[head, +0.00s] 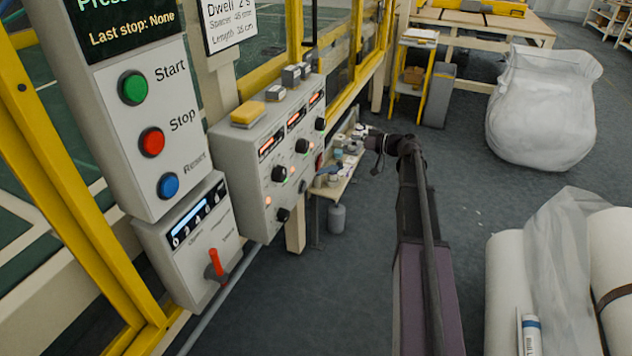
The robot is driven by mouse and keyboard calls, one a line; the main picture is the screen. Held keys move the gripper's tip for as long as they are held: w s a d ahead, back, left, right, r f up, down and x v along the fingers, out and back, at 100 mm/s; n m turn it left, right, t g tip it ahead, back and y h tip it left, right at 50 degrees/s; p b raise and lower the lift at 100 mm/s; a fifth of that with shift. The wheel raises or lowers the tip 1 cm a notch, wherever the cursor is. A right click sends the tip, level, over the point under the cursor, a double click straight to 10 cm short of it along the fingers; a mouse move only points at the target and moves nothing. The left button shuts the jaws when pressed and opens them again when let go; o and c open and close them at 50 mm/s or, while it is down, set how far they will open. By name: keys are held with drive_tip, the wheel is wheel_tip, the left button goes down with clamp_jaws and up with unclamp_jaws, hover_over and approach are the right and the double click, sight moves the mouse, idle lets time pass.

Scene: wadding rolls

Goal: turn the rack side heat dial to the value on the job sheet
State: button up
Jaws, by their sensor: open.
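A grey control panel (245,185) on the yellow-framed machine carries several black dials, among them a near one (279,173), a middle one (302,146) and a far one (320,124). Red-lit displays sit above them. The dial labels are too small to read, so I cannot tell which is the rack side heat dial. A white sheet (229,24) above reads "Dwell 2 s", with spacer and length lines; its top is cut off and no heat value shows. My gripper (362,139) is open, small in view, right of the panel and apart from the dials.
Left of the panel is a box with green, red and blue buttons (151,141), above a red-handled lever (215,262). A cluttered low shelf (333,188) stands behind the panel near my gripper.

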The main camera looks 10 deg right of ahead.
drive_tip(key=s+a+f+m+g+h+p, duration=0.1)
drive_tip(key=s+a+m+g+h+p, duration=0.2)
drive_tip(key=s+a+g+h+p, duration=0.3)
drive_tip(key=shift+s+a+f+g+h+p, duration=0.35)
drive_tip(key=shift+s+a+g+p, duration=0.55)
drive_tip(key=shift+s+a+p, duration=3.05)
drive_tip(key=s+b, duration=0.1)
drive_tip(key=s, duration=0.1)
drive_tip(key=s+a+b, duration=0.1)
drive_tip(key=shift+s+a+r+b, duration=0.1)
drive_tip(key=shift+s+a+b, duration=0.05)
drive_tip(key=shift+s+b, duration=0.2)
drive_tip(key=s+r+m+g+h+p, duration=0.1)
drive_tip(key=s+r+h+p, duration=0.1)
drive_tip(key=s, duration=0.4)
drive_tip(key=s+r+m+g+h+p, duration=0.1)
drive_tip(key=s+r+m+h+p, duration=0.1)
drive_tip(key=s+h+p, duration=0.2)
drive_tip(key=shift+s+r+p, duration=0.35)
drive_tip(key=shift+s+p, duration=0.5)
drive_tip(key=shift+s, duration=0.3)
